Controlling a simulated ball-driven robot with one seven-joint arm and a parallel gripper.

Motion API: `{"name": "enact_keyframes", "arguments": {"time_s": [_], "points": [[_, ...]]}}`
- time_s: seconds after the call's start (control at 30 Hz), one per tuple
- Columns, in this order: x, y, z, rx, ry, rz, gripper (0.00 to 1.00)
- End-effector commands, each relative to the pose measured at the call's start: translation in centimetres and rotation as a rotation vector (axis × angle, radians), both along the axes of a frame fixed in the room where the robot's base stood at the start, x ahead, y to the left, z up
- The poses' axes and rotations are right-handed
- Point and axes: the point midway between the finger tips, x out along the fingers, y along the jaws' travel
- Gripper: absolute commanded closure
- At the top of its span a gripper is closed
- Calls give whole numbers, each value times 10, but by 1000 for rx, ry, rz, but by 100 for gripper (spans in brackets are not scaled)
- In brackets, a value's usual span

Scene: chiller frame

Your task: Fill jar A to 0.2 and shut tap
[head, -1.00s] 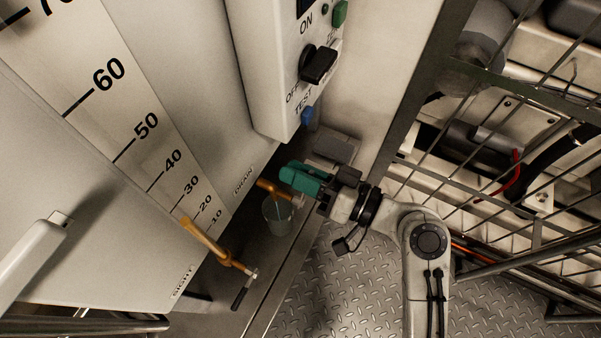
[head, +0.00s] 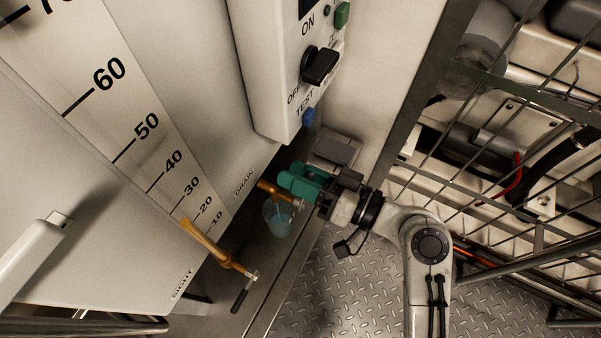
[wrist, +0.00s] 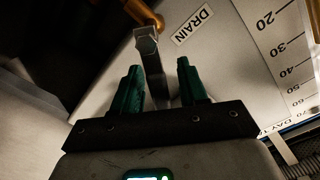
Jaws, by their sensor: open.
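The clear jar (head: 278,222) stands on the dark ledge beneath the brass drain tap (head: 267,187). Blue-tinted liquid shows in it, with a thin pale blue streak above; I cannot read a level or a letter on it. My gripper (head: 291,181), with green fingers, is at the drain tap, just above and right of the jar. In the wrist view my gripper (wrist: 160,85) is open, and the tap's grey lever (wrist: 150,55) reaches down between the fingers, nearer the left one. Whether a finger touches the lever I cannot tell. The jar does not show there.
A second brass tap (head: 212,245) with a black handle stands to the lower left. The scaled white panel (head: 130,120) fills the left. A switch box (head: 290,80) hangs above my gripper. A wire-mesh guard (head: 510,130) stands at right, past the tread-plate floor (head: 330,290).

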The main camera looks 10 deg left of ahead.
Motion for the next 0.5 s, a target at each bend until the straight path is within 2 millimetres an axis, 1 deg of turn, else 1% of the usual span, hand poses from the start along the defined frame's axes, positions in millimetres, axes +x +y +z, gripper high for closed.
{"name": "enact_keyframes", "arguments": {"time_s": [0.07,0.17,0.27,0.5], "points": [[-1,-3,0,0,0,-1,57],[-3,-11,0,-1,1,-3,57],[-9,-27,0,-1,0,-5,57],[-25,-71,0,-1,3,-5,57]]}}
